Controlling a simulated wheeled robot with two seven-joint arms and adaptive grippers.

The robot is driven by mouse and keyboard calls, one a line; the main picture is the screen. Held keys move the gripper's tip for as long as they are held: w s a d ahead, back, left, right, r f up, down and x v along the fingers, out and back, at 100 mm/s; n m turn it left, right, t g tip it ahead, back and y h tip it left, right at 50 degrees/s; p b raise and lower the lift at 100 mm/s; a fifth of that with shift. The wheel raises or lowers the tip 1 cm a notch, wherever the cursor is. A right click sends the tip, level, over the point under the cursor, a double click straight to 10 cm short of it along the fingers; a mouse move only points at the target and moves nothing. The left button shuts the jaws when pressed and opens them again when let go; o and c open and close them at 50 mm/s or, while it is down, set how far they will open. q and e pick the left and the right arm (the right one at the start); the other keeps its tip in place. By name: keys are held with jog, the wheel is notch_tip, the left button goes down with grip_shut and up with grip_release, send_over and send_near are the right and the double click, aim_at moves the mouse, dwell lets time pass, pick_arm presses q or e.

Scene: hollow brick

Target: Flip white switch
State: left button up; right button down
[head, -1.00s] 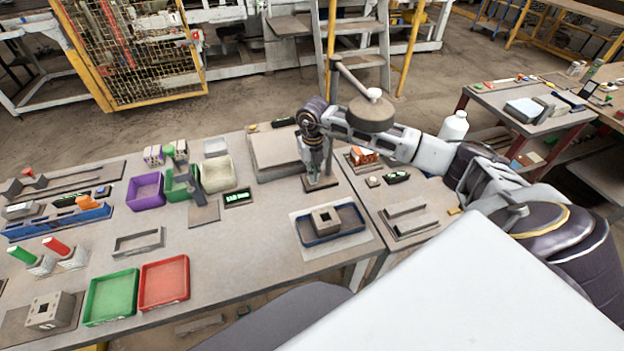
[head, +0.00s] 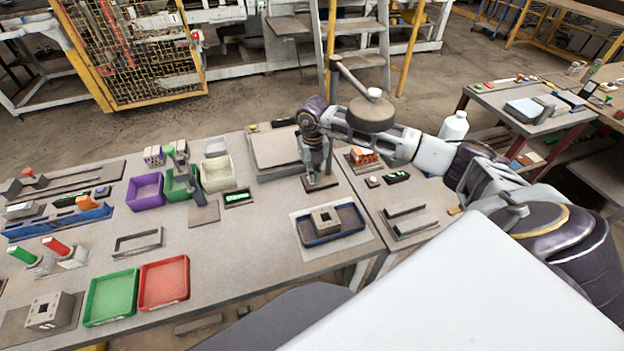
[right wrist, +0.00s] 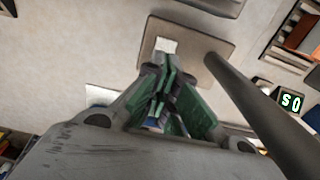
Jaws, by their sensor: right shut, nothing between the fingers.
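A white square piece (right wrist: 166,45), which looks like the white switch, sits on a flat brown plate (right wrist: 190,32) in the right wrist view. In the head view the plate (head: 322,184) lies near the bench's right end, and my right gripper hides the white piece. My right gripper (head: 314,176) points down over that plate. In the right wrist view its green fingertips (right wrist: 165,72) are together and empty, just below the white piece in the picture. I cannot tell whether they touch it. My left gripper is not in view.
A lit display (right wrist: 290,101) stands at right. A blue tray (head: 350,232) with a hollow block (head: 326,220) lies nearer on the bench. Colored bins stand at left.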

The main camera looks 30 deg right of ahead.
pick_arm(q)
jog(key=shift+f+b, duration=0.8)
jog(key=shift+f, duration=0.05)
pick_arm(e)
jog(key=shift+f, duration=1.2)
dwell(0.7)
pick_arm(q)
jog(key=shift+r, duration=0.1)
pick_arm(e)
jog(key=shift+r, duration=0.1)
jog(key=shift+r+p, duration=2)
jog(key=shift+r, duration=1.45)
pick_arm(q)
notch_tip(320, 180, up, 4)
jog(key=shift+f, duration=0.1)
pick_arm(e)
jog(key=shift+a+f, duration=0.1)
jog(key=shift+f, duration=0.05)
